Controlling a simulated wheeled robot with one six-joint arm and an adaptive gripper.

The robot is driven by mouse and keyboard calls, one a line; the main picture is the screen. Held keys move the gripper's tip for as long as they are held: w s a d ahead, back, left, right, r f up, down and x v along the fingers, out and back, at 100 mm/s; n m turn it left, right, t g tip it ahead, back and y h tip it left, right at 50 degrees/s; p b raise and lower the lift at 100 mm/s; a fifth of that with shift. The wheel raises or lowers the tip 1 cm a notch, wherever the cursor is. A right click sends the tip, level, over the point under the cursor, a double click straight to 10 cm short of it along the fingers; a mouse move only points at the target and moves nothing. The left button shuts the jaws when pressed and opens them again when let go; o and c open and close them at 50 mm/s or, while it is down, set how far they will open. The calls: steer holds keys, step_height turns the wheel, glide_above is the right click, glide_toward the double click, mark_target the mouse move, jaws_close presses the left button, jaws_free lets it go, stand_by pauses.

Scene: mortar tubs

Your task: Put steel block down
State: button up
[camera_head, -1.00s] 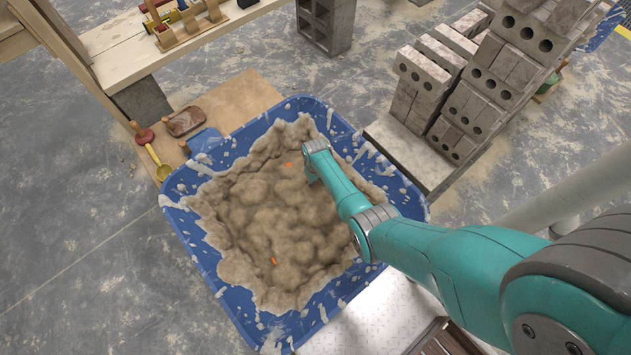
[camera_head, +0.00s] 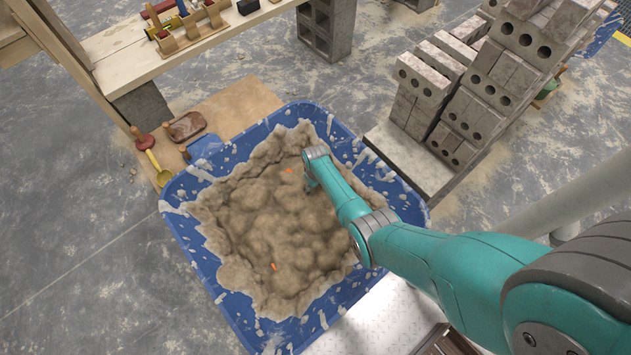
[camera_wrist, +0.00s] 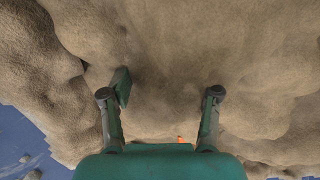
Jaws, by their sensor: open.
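No steel block can be made out for certain in either view. The blue tub (camera_head: 190,250) is filled with lumpy tan mortar (camera_head: 270,215), and my arm reaches over its right half. In the wrist view my gripper (camera_wrist: 160,93) is open, its two fingers wide apart above the mortar (camera_wrist: 160,40). A small dark green piece (camera_wrist: 122,86) shows beside the left finger; I cannot tell whether it is a fingertip pad or a separate thing. In the head view my arm hides the fingers. Small orange marks (camera_head: 274,266) show in the mortar, one also between the fingers (camera_wrist: 181,139).
Stacked bricks (camera_head: 455,100) stand on a pallet right of the tub. A wooden bench (camera_head: 150,55) with tools stands behind it. The grey floor (camera_head: 70,220) at left is clear.

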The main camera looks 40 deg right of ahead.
mark_target(316, 189)
step_height(316, 189, up, 12)
steer(key=s+a+f+t, duration=0.45)
steer(key=s+a, duration=0.25)
steer(key=s, duration=0.4)
steer(key=s+a+r+t+h, duration=0.1)
steer(key=s+a+r+t, duration=0.35)
steer(key=s, duration=0.65)
steer(key=s+a+r+t, duration=0.1)
steer(key=s+r, duration=0.4)
steer(key=r, duration=0.6)
steer(key=s+a+r+t, duration=0.2)
steer(key=s+r, duration=0.3)
steer(key=r, duration=0.6)
steer(key=s+a+r+t+y, duration=0.1)
steer(key=s+r+t, duration=0.2)
steer(key=s+r, duration=0.3)
step_height(316, 189, up, 6)
steer(key=shift+a+f, duration=0.2)
steer(key=shift+a, duration=0.2)
